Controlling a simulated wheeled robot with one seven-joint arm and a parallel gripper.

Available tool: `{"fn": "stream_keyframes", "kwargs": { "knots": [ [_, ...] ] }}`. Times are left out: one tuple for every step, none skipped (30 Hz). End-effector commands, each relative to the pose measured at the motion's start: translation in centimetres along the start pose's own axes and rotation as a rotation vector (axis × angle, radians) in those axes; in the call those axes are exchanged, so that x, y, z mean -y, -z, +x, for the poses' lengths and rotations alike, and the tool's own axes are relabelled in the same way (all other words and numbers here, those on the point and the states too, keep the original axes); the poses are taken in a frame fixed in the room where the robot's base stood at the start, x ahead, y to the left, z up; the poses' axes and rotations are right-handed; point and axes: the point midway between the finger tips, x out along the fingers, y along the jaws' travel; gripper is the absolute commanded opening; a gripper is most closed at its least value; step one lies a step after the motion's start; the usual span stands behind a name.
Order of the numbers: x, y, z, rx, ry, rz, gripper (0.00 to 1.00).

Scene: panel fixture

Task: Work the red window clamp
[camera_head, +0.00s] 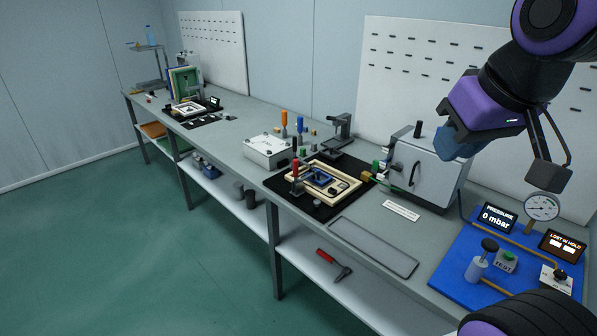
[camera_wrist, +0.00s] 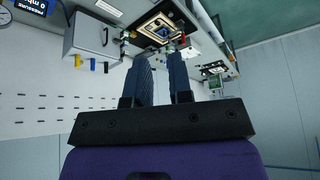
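The red window clamp (camera_head: 295,171) stands at the left edge of a cream frame fixture (camera_head: 345,194) in the head view. The fixture lies on a black mat and holds a blue inner part (camera_head: 322,180). Too little detail shows to tell whether the clamp is open or closed. My gripper (camera_head: 452,144) is up at the right, above and in front of the grey box, well apart from the clamp. In the wrist view its two dark blue fingers (camera_wrist: 161,62) stand apart with nothing between them.
A grey box (camera_head: 422,170) stands right of the fixture, and a white box (camera_head: 268,151) stands to its left. A dark press stand (camera_head: 339,135) is behind it. A grey tray (camera_head: 373,246) lies in front. A blue pressure-test board (camera_head: 455,270) with a gauge is at the right.

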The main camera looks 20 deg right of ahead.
Motion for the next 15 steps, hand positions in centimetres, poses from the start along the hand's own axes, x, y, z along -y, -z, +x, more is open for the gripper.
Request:
{"fn": "stream_keyframes", "kwargs": {
  "knots": [
    [0.0, 0.4, 0.1, 0.003, -0.001, -0.003, 0.08],
    [0.1, 0.7, 0.1, 0.005, -0.001, -0.006, 0.01],
    [0.1, 1.3, 0.1, 0.009, -0.002, -0.011, 0.0],
    [0.2, 1.8, 0.2, 0.014, -0.002, -0.016, 0.0],
    [0.3, 2.4, 0.3, 0.018, -0.003, -0.022, 0.0],
    [0.4, 3.4, 0.5, 0.025, -0.003, -0.031, 0.0],
    [0.5, 4.1, 0.7, 0.031, -0.003, -0.039, 0.0],
    [0.6, 4.9, 0.8, 0.036, -0.003, -0.046, 0.0],
    [0.7, 6.0, 1.1, 0.043, -0.002, -0.057, 0.0],
    [0.8, 6.8, 1.3, 0.049, 0.0, -0.066, 0.0],
    [0.9, 7.6, 1.6, 0.054, 0.002, -0.073, 0.0],
    [1.0, 8.6, 2.0, 0.061, 0.004, -0.083, 0.0],
    [1.1, 9.4, 2.3, 0.065, 0.006, -0.091, 0.0],
    [1.2, 10.2, 2.6, 0.07, 0.009, -0.1, 0.0],
    [1.3, 11.2, 3.1, 0.076, 0.013, -0.111, 0.0]
  ]
}}
